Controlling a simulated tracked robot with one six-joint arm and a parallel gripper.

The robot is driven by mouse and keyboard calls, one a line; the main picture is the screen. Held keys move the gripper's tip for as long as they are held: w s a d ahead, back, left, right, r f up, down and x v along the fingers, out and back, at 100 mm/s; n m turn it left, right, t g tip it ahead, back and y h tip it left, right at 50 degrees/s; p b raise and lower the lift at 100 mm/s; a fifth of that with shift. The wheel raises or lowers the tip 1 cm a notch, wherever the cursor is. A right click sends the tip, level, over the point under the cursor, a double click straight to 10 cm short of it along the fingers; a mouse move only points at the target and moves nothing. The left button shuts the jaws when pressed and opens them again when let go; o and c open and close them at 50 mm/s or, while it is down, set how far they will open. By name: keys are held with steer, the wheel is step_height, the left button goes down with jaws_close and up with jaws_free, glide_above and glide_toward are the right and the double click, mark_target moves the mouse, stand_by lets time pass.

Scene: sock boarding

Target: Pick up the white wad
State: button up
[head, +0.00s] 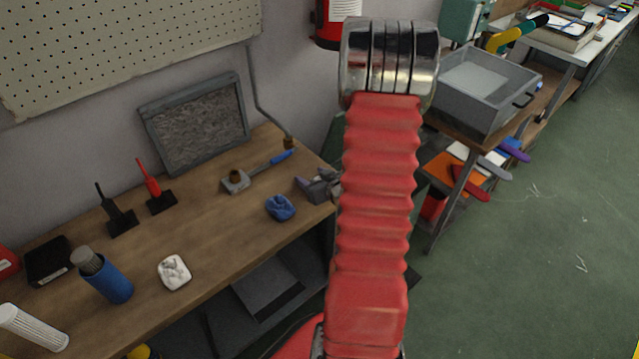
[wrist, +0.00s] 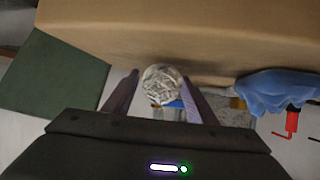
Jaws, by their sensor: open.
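The white wad (head: 174,272) is a small crumpled lump on the wooden bench (head: 225,225), near its front edge in the head view. My gripper (head: 308,187) is low over the right end of the bench, partly hidden behind my red arm, well apart from the white wad. In the wrist view my gripper (wrist: 160,76) has its two purplish fingers spread.
A blue wad (head: 280,207) lies between my gripper and the white wad; it also shows in the wrist view (wrist: 275,92). A blue cylinder (head: 109,282) stands left of the white wad. A blue-handled tool (head: 255,172) lies behind. Bare bench lies between the wads.

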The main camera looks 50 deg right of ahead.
steer(key=shift+c, duration=0.3)
steer(key=c, duration=1)
steer(key=shift+r, duration=0.1)
steer(key=shift+r, duration=4.95)
